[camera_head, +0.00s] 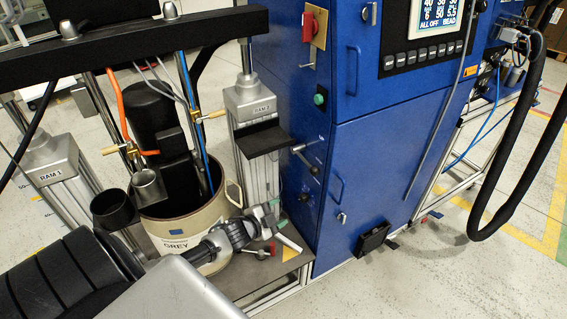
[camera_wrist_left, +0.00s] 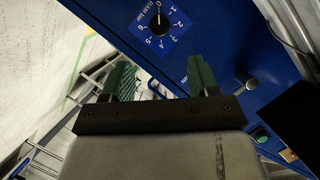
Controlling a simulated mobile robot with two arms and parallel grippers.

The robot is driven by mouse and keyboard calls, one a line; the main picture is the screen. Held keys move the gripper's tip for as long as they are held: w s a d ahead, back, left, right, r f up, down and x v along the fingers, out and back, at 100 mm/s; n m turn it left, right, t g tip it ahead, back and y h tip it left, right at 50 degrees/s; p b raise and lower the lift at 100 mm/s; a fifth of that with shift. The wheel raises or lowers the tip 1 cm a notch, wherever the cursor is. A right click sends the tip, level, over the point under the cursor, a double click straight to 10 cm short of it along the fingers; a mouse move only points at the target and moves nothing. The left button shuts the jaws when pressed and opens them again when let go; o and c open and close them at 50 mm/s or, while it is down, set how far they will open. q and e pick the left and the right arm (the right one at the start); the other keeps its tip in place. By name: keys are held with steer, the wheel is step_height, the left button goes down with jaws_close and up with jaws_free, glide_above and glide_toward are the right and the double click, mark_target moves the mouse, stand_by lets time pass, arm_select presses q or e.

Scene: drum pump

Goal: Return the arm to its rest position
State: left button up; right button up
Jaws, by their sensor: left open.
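My left arm (camera_head: 75,275) comes in from the lower left of the head view and reaches over the front of the drum. My left gripper (camera_head: 272,216) is in front of the RAM 2 column, near the blue cabinet's left edge. In the left wrist view, the two green fingers of the left gripper (camera_wrist_left: 160,82) stand wide apart with nothing between them. Beyond them is a blue panel with a round RAM bar dial (camera_wrist_left: 159,19). My right gripper is not in view.
A beige drum (camera_head: 172,228) labelled GREY stands among the rams, with hoses above it. The RAM 2 column (camera_head: 250,100) and blue cabinet (camera_head: 385,160) are close to the gripper. A black hose (camera_head: 520,165) hangs at right. Pale floor (camera_head: 440,285) is open at lower right.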

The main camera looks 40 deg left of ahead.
arm_select(q)
steer(key=s+d+f+n+g+y+p, duration=0.1)
steer(key=s+d+f+n+g+p, duration=0.2)
steer(key=s+f, duration=0.7)
steer(key=s+d+f+n+g+y, duration=0.1)
steer(key=s+d+f+n+g, duration=0.2)
steer(key=s+f, duration=0.75)
steer(key=s+d+f+g, duration=0.2)
steer(key=s+d, duration=0.1)
steer(key=s, duration=0.4)
steer(key=s+d+f+n+g+p, duration=0.1)
steer(key=s+d+f+g, duration=0.2)
steer(key=s, duration=0.4)
steer(key=s+d+f+n+g, duration=0.1)
steer(key=s+d+f+g, duration=0.1)
steer(key=s, duration=0.6)
steer(key=shift+d+f+g+p, duration=0.15)
steer(key=shift+d+g+p, duration=0.25)
steer(key=shift+d, duration=0.1)
